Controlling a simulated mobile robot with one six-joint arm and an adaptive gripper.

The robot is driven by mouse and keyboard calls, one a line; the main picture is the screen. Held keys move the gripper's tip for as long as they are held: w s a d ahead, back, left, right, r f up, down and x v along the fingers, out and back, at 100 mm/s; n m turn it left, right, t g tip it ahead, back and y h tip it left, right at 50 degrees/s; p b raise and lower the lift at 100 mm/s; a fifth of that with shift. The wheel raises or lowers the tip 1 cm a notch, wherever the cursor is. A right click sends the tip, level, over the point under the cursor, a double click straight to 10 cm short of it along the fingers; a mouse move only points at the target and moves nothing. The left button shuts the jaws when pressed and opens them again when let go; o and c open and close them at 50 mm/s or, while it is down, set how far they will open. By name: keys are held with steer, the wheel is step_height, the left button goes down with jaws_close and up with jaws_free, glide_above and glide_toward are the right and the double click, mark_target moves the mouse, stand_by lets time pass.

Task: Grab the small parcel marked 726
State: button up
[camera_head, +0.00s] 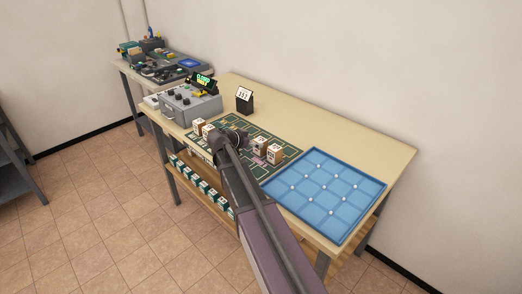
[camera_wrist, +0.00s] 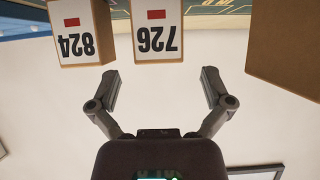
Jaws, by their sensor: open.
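The parcel marked 726 (camera_wrist: 157,38) is a small box with a white label and a red mark. It shows upside down at the top middle of the wrist view. My gripper (camera_wrist: 162,88) is open and empty, its two fingers spread apart. The parcel lies beyond the fingertips, roughly in line with the gap between them, and is not gripped. In the head view my gripper is largely hidden by my arm above the dark patterned mat (camera_head: 290,149). Several small parcels stand on that mat; their numbers are too small to read there.
A parcel marked 824 (camera_wrist: 78,42) stands close beside 726, and a plain brown box (camera_wrist: 282,50) is at the right.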

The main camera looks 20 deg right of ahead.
mark_target(260, 140)
steer(key=shift+w+d+f, duration=0.1)
steer(key=shift+d+f, duration=0.05)
steer(key=shift+d, duration=0.15)
steer(key=shift+r+b+x, duration=0.1)
steer(key=shift+b+x, duration=0.45)
steer(key=shift+x, duration=0.75)
steer(key=shift+r+b+x, duration=0.15)
steer(key=shift+b+x, duration=0.35)
steer(key=shift+x, duration=0.8)
steer(key=c, duration=1.2)
